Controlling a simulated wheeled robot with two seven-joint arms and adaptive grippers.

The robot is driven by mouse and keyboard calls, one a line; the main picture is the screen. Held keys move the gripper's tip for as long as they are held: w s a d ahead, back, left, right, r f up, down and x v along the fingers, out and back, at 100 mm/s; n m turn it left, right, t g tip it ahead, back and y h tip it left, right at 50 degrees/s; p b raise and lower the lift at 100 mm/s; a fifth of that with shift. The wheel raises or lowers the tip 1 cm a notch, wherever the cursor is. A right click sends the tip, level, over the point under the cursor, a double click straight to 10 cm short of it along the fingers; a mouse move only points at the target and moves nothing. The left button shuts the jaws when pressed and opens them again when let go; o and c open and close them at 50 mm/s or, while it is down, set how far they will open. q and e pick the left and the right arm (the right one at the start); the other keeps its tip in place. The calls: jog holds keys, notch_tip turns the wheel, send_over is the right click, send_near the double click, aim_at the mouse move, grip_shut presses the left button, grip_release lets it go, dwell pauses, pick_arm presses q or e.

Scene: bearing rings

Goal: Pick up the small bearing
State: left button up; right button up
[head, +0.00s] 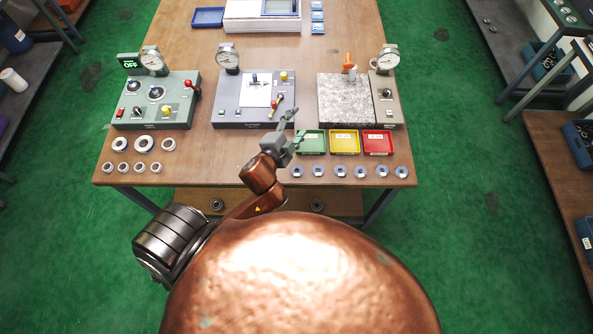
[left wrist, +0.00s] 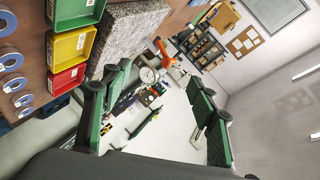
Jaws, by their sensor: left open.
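Several pale bearing rings lie at the table's front left in the head view, with larger rings (head: 145,142) behind and smaller rings (head: 122,168) in front. Several small blue-and-silver rings (head: 340,171) form a row at the front right; some also show in the left wrist view (left wrist: 12,84). Which one is the small bearing, I cannot tell. My left gripper (head: 294,124) is open and empty, raised over the table's front middle, left of the green bin. Its spread fingers show in the left wrist view (left wrist: 160,78). My right gripper is not in view.
Green (head: 311,152), yellow (head: 344,153) and red (head: 377,153) bins stand behind the blue row. A green-grey gauge station (head: 128,112), a grey press station (head: 228,116) and a granite plate (head: 345,112) stand farther back. Bare wood lies between the two ring groups.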

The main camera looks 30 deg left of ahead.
pick_arm(q)
jog(key=w+d+r+m+t+h, duration=0.35)
jog(key=d+r+m+h, duration=0.85)
jog(key=d+r+m, duration=0.65)
jog(key=s+d+f+m+g+h, duration=0.3)
jog(key=s+d+f+m+g, duration=0.25)
jog(key=d+m, duration=0.4)
jog(key=s+d+f+m+g+h, duration=0.3)
jog(key=s+d+f+m+g, duration=0.25)
jog(key=m, duration=0.65)
jog(key=m+g+y, duration=0.7)
jog(key=m+y, duration=0.6)
jog(key=y, duration=0.3)
send_near(297, 170)
jog(key=shift+s+d+f+t, duration=0.25)
jog(key=shift+s+f, duration=0.1)
jog(key=shift+s, duration=0.2)
jog(key=shift+a+f, duration=0.2)
jog(key=shift+f, duration=0.35)
jog(key=shift+a+f, duration=0.15)
jog(key=shift+f, duration=0.45)
jog(key=shift+w+d+f+p, duration=0.15)
jog(key=shift+f+p, duration=0.15)
jog(key=shift+f, duration=1.05)
jog(key=shift+w+f+p, duration=0.15)
jog(key=shift+f+p, duration=0.15)
jog(key=shift+f, duration=1.05)
